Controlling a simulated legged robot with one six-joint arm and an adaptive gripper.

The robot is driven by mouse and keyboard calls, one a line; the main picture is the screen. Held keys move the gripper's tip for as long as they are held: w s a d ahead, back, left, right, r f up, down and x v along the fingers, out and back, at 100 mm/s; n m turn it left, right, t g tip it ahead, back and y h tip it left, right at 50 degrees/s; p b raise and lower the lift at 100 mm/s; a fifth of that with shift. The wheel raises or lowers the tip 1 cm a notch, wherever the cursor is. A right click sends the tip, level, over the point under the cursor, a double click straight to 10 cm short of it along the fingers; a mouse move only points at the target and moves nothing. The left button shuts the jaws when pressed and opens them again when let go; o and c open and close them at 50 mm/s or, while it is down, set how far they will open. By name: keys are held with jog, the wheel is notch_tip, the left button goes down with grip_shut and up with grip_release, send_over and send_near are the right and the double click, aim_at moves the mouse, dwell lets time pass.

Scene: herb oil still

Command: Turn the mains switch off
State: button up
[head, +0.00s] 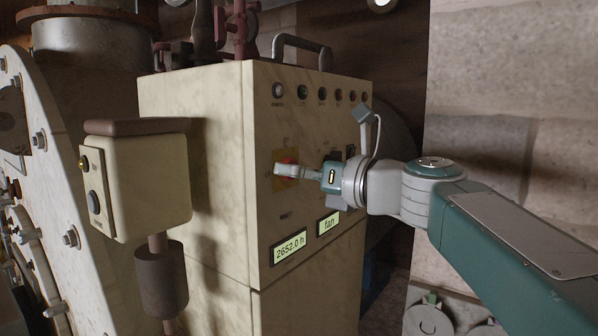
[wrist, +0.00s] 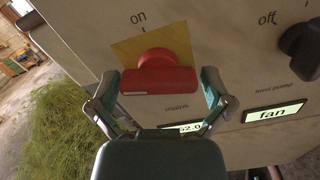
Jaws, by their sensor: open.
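The mains switch is a red rotary handle (wrist: 158,80) on a yellow plate (wrist: 178,42) in the wrist view. Its bar lies crosswise in that view, with the word "on" above the plate. In the head view my gripper (head: 284,171) is at the cabinet front and hides most of the switch; a bit of red (head: 289,157) and the yellow plate (head: 281,185) show.
The cream cabinet (head: 197,170) has a row of small round fittings along its top front. A black knob (wrist: 302,48) marked "off" is right of the switch. Displays read "2652.0 h" (head: 290,248) and "fan" (head: 328,223). A box on a post (head: 150,185) stands left.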

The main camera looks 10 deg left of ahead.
jog(key=c, duration=0.8)
jog(key=shift+n, duration=1.9)
jog(key=o, duration=0.8)
